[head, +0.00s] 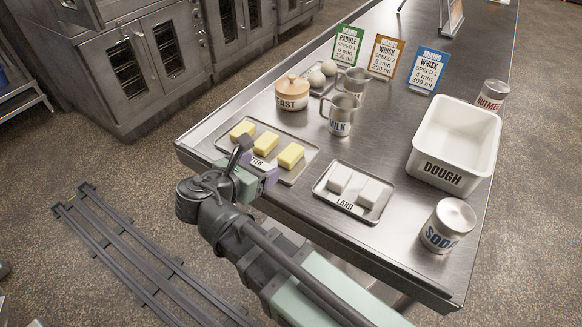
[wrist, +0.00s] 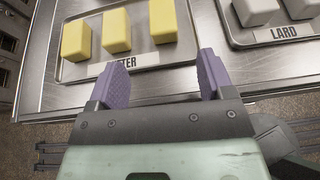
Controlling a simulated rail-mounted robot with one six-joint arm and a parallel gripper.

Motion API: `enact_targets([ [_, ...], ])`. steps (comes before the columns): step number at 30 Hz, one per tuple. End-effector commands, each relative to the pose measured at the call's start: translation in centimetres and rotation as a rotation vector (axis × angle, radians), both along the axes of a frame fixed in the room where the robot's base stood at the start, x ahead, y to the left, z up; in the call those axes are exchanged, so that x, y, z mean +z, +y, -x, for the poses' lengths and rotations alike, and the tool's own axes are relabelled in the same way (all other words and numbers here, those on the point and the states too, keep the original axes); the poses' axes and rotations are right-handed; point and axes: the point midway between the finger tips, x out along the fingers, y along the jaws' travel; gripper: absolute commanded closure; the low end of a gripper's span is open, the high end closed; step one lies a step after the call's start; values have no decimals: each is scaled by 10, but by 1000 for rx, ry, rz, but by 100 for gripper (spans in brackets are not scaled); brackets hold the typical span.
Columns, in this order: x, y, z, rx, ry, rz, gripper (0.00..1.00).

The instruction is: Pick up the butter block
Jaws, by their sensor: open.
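Three yellow butter blocks lie in a row on a metal tray (head: 305,147) labelled as butter, its label partly hidden by my gripper in the head view. They are the left block (head: 242,131), the middle block (head: 266,144) and the right block (head: 291,155). In the wrist view the left block (wrist: 76,41), middle block (wrist: 116,31) and right block (wrist: 162,21) stand beyond my fingertips. My gripper (wrist: 155,75) is open and empty, with purple fingers spread at the tray's near edge. It touches no block that I can see.
A LARD tray (head: 354,207) with two white blocks is to the right. The YEAST pot (head: 292,93), MILK jug (head: 341,115), DOUGH bin (head: 455,145) and SODA tin (head: 447,226) stand on the steel counter (head: 395,130). Recipe cards (head: 386,56) stand at the back.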

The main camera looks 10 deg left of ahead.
Motion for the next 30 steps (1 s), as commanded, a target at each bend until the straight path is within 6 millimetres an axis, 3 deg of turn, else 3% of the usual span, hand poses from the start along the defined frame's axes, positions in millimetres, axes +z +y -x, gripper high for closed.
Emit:
enact_targets([
  [4, -2, -2, -5, 1, 0, 5, 26],
  [12, -21, -19, -46, -1, 0, 3, 26],
  [18, -23, -23, -52, -1, 1, 2, 26],
  [25, -42, -38, -85, -4, 1, 1, 26],
  [30, -42, -41, -92, -2, 0, 1, 26],
])
